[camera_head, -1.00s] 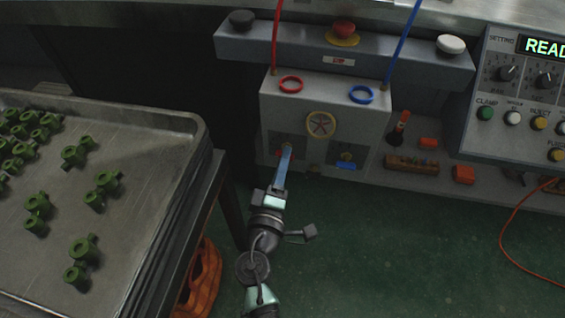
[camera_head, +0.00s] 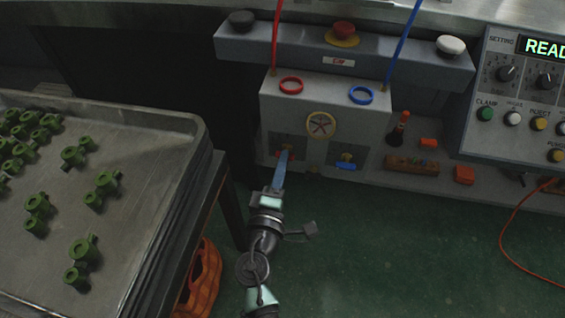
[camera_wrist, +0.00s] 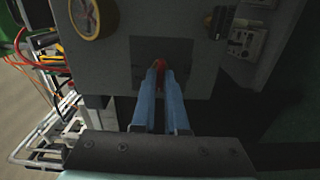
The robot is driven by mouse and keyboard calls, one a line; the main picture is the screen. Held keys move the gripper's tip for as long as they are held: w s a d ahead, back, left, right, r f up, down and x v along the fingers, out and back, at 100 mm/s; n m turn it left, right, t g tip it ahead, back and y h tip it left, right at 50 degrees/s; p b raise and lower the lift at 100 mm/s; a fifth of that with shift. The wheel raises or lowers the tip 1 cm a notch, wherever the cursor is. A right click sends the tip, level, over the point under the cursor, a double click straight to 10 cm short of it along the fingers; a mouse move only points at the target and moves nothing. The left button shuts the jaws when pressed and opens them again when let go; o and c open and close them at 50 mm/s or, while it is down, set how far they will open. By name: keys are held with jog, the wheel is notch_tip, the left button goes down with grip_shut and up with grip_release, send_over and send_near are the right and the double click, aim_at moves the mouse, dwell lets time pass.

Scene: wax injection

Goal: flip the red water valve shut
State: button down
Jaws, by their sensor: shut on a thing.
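The red water valve (camera_head: 290,154) is on the lower left of the grey box's front (camera_head: 285,117). Only small parts of its red handle show beside my fingertips in the head view. My gripper (camera_head: 284,154) reaches up to it with its blue fingers. In the wrist view, the fingers (camera_wrist: 164,72) are close together, with the red valve's handle (camera_wrist: 158,63) between their tips. My gripper is shut on it. The fingers hide most of the handle, so its exact angle cannot be told.
The blue valve (camera_head: 346,165) sits to the right, its handle lying about level. A yellow handwheel (camera_head: 321,124) is above, between the valves. A metal tray (camera_head: 150,185) of green parts stands at left. Green floor (camera_head: 400,240) is clear at right.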

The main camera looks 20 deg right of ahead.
jog(key=shift+n, duration=0.3)
jog(key=c, duration=0.9)
grip_release()
jog(key=shift+c, duration=0.2)
jog(key=p+v, duration=0.1)
jog(key=v, duration=1.2)
jog(key=shift+p, duration=0.3)
